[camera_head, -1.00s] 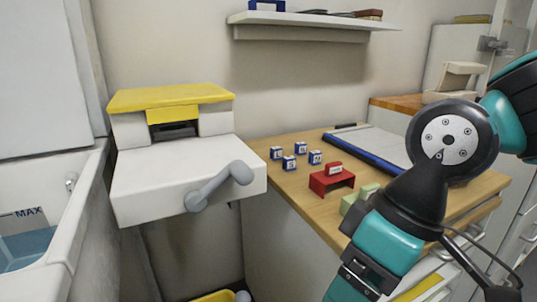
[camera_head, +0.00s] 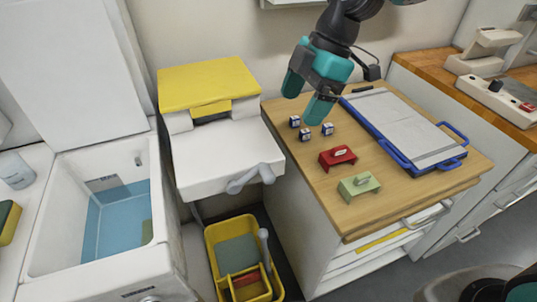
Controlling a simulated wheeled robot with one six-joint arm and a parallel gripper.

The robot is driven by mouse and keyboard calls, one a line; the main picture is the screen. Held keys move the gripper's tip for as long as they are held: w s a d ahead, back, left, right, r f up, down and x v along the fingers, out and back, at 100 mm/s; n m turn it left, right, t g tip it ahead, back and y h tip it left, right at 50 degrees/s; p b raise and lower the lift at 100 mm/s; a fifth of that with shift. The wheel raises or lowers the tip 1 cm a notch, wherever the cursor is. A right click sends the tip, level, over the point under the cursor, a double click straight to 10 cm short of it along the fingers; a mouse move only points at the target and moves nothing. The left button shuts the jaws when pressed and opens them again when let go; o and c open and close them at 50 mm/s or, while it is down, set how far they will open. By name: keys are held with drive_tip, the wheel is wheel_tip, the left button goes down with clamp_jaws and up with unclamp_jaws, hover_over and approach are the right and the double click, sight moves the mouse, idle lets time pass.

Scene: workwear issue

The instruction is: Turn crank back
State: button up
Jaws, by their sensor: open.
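The grey crank (camera_head: 252,178) sits on the front of a white machine (camera_head: 215,158) with a yellow top (camera_head: 207,84). Its arm slants up to the right, with the knob end at the right. My gripper (camera_head: 305,103) is open and empty. It points down over the wooden table, up and to the right of the crank and apart from it. Its teal fingers are near several small blue-and-white blocks (camera_head: 305,134).
A red block (camera_head: 338,157) and a green block (camera_head: 359,187) stand on the wooden table (camera_head: 385,205). A blue-framed board (camera_head: 447,159) lies at the right. A yellow bin (camera_head: 212,240) stands below the machine. A sink (camera_head: 62,262) with blue water is at left.

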sight(268, 170)
drive_tip(key=p+x, duration=0.1)
drive_tip(key=x, duration=1.6)
drive_tip(key=shift+s+d, duration=0.1)
drive_tip(key=shift+c, duration=0.5)
drive_tip(key=shift+s, duration=0.1)
drive_tip(key=c, duration=1)
